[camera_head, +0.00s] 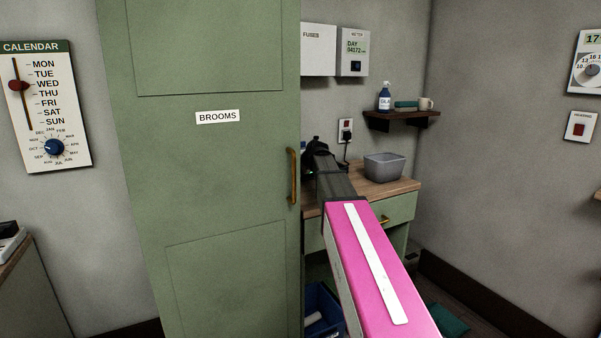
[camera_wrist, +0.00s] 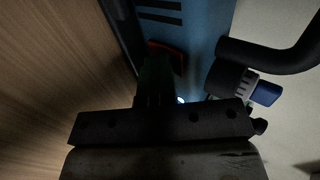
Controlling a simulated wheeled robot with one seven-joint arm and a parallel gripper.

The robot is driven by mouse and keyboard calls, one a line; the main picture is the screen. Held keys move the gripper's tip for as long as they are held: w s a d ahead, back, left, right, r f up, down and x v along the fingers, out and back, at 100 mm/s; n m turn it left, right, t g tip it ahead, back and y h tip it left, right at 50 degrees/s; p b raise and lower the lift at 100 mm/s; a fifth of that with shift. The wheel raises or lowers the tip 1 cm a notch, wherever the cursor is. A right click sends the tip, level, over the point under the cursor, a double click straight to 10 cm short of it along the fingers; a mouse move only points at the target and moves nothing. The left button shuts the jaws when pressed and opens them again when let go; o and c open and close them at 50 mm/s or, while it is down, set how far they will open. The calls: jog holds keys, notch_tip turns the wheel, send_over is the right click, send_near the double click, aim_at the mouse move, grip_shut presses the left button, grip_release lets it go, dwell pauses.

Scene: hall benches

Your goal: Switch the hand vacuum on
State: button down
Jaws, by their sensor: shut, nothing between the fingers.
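The hand vacuum shows in the wrist view as a blue body (camera_wrist: 200,30) with dark slots, beside a wooden surface. A red part (camera_wrist: 168,56), which looks like its switch, lies right at my fingertips; I cannot tell if they touch it or which way it is set. A small bright spot shows beside the fingers. My gripper (camera_wrist: 155,75) is shut and empty, dark against the blue body. In the head view my gripper (camera_head: 312,146) is over the back counter, and the vacuum is almost wholly hidden behind the cupboard door and my arm.
A green BROOMS cupboard door (camera_head: 210,200) stands close left of my arm. A grey basin (camera_head: 385,167) sits on the wooden counter (camera_head: 404,186) to the right. A wall socket (camera_head: 346,130) holds a plug. In the wrist view a black curved tube (camera_wrist: 275,55) and a blue knob (camera_wrist: 266,93) are close by.

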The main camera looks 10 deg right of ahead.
jog(key=shift+r, duration=0.2)
jog(key=s, duration=0.1)
jog(key=s+d+r, duration=0.1)
jog(key=s, duration=0.2)
jog(key=shift+s+d+r, duration=0.2)
jog(key=v, duration=0.9)
jog(key=shift+w+r, duration=0.2)
jog(key=shift+r, duration=0.25)
jog(key=f, duration=0.1)
jog(key=s+f, duration=0.1)
jog(key=f+t, duration=0.1)
jog(key=shift+s+d+f, duration=0.1)
jog(key=shift+s+f, duration=0.1)
jog(key=shift+s, duration=0.1)
